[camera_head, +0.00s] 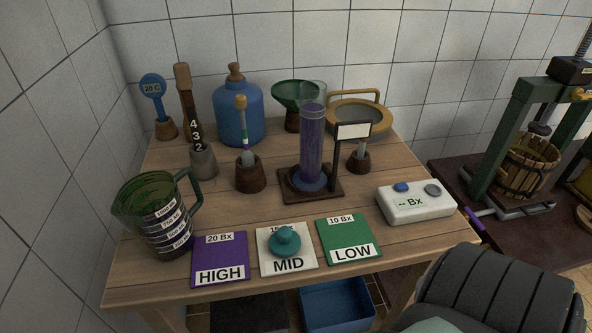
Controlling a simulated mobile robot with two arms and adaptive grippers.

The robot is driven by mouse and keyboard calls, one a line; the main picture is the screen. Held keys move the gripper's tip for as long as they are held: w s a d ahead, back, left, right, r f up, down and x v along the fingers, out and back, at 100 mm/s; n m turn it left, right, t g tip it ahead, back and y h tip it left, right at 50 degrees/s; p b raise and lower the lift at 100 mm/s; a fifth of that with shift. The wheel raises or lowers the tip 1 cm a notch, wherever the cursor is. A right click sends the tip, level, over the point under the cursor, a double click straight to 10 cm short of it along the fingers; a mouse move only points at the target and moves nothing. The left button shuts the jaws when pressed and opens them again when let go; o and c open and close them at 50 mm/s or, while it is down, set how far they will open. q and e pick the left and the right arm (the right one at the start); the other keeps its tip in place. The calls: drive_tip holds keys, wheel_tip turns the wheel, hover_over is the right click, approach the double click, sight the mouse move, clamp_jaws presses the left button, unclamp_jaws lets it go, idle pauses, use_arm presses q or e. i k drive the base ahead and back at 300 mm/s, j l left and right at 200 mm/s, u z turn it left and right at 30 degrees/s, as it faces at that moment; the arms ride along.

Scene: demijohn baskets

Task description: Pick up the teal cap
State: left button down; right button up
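The teal cap (284,241) is a round disc with a small knob on top. It sits on the white card marked MID (272,266) near the front of the wooden table (350,283), covering part of the card's upper print.
A purple HIGH card (221,247) and a green LOW card (347,229) flank the MID card. A green measuring jug (143,205) stands left and a white meter (413,204) right. Behind are a purple-filled cylinder (312,145), a blue demijohn (238,112) and other tools.

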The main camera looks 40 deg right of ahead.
sight(285, 242)
drive_tip(key=l+z, duration=0.15)
drive_tip(key=z, duration=0.3)
drive_tip(key=l+z, duration=0.1)
drive_tip(key=z, duration=0.35)
drive_tip(key=l+z, duration=0.15)
drive_tip(key=z, duration=0.3)
